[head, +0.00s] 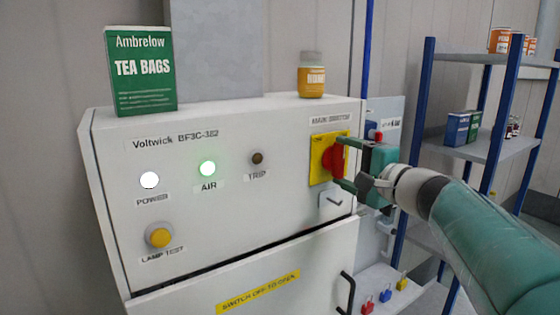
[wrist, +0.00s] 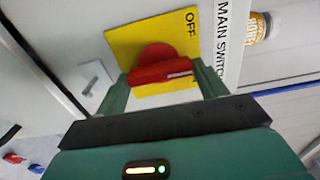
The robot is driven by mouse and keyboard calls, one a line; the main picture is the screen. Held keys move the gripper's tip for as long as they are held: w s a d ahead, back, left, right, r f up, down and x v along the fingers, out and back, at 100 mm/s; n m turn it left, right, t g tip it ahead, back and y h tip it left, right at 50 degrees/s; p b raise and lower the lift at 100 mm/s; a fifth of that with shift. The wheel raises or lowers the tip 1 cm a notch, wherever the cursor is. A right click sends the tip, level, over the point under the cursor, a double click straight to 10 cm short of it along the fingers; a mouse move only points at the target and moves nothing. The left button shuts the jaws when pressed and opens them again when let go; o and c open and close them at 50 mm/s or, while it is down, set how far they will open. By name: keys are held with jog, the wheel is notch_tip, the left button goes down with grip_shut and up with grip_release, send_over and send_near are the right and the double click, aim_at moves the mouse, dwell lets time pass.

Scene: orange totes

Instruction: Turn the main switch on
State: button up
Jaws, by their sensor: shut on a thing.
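The main switch is a red rotary handle (head: 334,160) on a yellow plate (head: 319,168) at the cabinet's upper right, under the MAIN SWITCH label (head: 330,120). My gripper (head: 345,163) is shut on the red handle, one finger above and one below it in the head view. In the wrist view the handle (wrist: 158,66) sits between the two fingers, its long side running across the picture. A white mark shows at its right end. OFF (wrist: 191,22) is printed in the plate's upper right corner there. Any ON print is not readable.
The POWER lamp (head: 149,180) glows white, the AIR lamp (head: 208,168) green; the TRIP lamp (head: 257,158) is dark. A tea box (head: 141,70) and a jar (head: 311,75) stand on the cabinet (head: 220,225). A blue-post shelf (head: 490,60) stands at right. A door handle (head: 347,292) sticks out below.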

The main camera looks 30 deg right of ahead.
jog(key=o, duration=1)
jog(key=shift+s, duration=0.15)
jog(key=s, duration=1.3)
jog(key=shift+s+d, duration=0.15)
jog(key=shift+s, duration=0.15)
